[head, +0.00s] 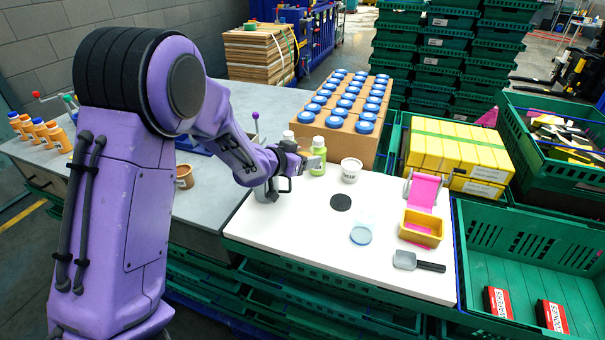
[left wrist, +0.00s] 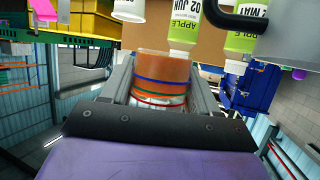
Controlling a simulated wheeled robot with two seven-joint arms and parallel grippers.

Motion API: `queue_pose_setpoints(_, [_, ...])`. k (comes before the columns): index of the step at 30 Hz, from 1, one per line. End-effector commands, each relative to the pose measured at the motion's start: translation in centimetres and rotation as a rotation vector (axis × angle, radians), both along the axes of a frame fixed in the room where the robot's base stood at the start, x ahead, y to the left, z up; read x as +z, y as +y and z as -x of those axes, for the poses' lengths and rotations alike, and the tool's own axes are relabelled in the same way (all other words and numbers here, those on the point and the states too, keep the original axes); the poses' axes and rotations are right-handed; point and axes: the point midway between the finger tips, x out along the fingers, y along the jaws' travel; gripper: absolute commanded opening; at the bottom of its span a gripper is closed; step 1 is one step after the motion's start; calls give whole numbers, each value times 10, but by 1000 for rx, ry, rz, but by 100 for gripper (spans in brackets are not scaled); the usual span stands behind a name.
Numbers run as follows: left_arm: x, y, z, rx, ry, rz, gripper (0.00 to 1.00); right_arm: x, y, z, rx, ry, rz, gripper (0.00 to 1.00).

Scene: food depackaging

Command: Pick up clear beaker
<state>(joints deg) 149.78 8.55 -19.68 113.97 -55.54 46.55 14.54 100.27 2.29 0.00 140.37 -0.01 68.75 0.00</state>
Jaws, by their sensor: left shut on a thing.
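My left gripper (head: 306,163) is at the back left of the white work surface, close to the juice bottles. In the left wrist view my gripper (left wrist: 160,88) is shut around a cylindrical vessel (left wrist: 162,68) with blue, green and red bands. It looks like the clear beaker, with brown showing through it. In the head view the gripper and arm mostly hide it, and I cannot tell whether it touches the surface. Another see-through container (head: 365,217) with a blue disc (head: 360,236) is mid-surface. My right gripper is not in view.
A green bottle (head: 317,158) and white tub (head: 351,170) stand right of the gripper. Blue-lidded jars (head: 365,127) fill a cardboard box behind. The white surface's front (head: 300,240) is clear.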

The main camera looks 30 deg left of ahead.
Motion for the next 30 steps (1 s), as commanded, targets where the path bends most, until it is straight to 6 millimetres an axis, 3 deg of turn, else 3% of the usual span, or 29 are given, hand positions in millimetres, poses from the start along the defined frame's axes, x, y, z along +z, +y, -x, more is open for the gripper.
queue_pose_setpoints(12, [15, 16, -30, -1, -1, 1, 27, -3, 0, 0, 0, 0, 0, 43])
queue_pose_setpoints(30, [17, 19, -34, 0, -1, 1, 27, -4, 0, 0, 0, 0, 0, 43])
